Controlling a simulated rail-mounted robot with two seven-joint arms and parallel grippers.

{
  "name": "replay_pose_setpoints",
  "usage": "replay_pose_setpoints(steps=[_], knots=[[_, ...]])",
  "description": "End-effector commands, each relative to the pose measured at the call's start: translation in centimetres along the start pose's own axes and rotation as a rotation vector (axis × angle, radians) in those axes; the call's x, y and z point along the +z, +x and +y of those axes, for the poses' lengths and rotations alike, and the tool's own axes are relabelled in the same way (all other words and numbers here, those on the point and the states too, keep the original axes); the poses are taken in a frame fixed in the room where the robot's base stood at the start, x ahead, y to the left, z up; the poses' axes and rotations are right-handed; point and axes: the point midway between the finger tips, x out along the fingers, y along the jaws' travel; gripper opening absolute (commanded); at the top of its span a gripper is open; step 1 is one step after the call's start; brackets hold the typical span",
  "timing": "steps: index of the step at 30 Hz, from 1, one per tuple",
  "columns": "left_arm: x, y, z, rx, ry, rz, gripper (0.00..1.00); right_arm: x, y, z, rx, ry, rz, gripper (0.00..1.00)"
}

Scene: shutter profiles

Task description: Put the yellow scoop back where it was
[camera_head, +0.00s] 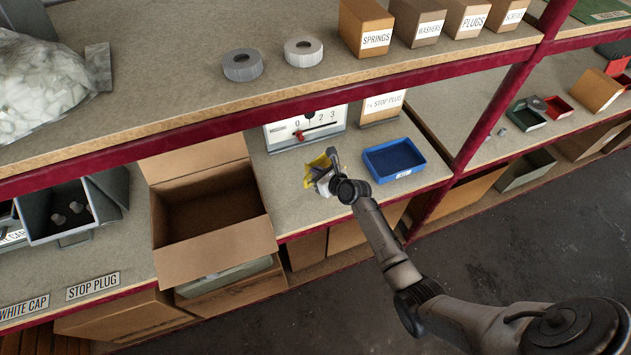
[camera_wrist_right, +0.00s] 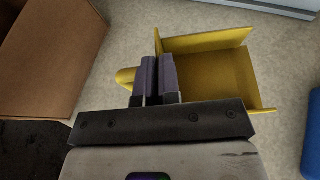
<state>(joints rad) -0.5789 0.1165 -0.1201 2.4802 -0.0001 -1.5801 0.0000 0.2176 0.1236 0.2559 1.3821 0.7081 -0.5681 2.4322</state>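The yellow scoop (camera_head: 317,166) is at the lower shelf, between the open cardboard box and the blue tray. In the right wrist view the scoop (camera_wrist_right: 218,77) has its open tray to the right and a rounded yellow end poking out at the left. My right gripper (camera_head: 331,164) is at the scoop; in its wrist view the two fingers (camera_wrist_right: 158,80) are close together with a yellow part of the scoop between them. I cannot tell whether the scoop touches the shelf. My left gripper is not in view.
A dial scale (camera_head: 307,127) and a stop plug box (camera_head: 381,107) stand behind. Clear shelf (camera_head: 290,210) lies in front.

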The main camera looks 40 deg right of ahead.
Motion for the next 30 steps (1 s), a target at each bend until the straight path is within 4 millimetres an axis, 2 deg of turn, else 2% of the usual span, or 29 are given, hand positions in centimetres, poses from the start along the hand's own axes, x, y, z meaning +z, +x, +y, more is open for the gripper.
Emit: replay_pose_setpoints(steps=[3,10,19,30], knots=[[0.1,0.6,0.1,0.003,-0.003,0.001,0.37,-0.3,1.0,-0.5,-0.002,-0.001,-0.001,0.0],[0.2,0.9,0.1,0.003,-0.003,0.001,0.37,-0.7,1.6,-0.7,-0.001,-0.001,0.0,0.0],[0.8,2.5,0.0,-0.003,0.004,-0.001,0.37,-4.0,2.9,-0.8,-0.002,-0.001,0.001,0.0],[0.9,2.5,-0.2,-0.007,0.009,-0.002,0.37,-4.2,2.9,-0.7,-0.002,0.001,0.0,0.0]])
